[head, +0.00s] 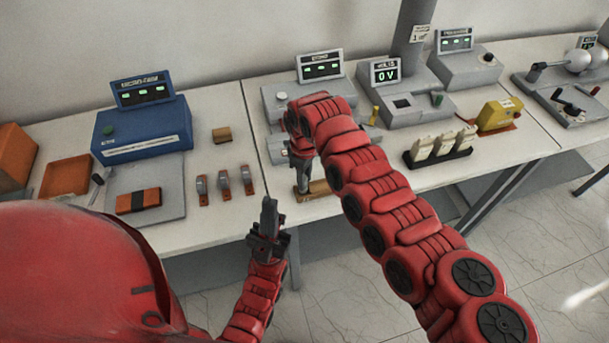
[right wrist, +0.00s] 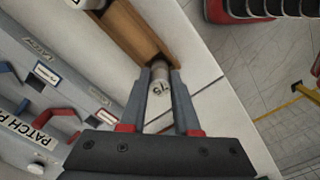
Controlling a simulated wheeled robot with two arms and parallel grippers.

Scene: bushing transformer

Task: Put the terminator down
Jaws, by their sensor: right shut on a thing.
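The terminator (right wrist: 159,88) is a small grey cylinder with a "75" label on its end. My right gripper (right wrist: 160,98) is shut on it, one finger on each side. The terminator is at the near end of a wooden block (right wrist: 135,32); I cannot tell whether it rests in the block or is just above it. In the head view, my right gripper (head: 301,178) points down at the wooden block (head: 318,189) at the table's front edge, and the terminator is hidden. My left gripper (head: 268,212) is in front of the table, apart from everything, its opening unclear.
Another labelled cylinder (right wrist: 46,17) stands near the wooden block. A grey instrument (head: 320,66) is behind it. Red-and-grey clips (head: 225,185) lie to the left, a rack of white pieces (head: 440,147) to the right. The table's front edge is close to the block.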

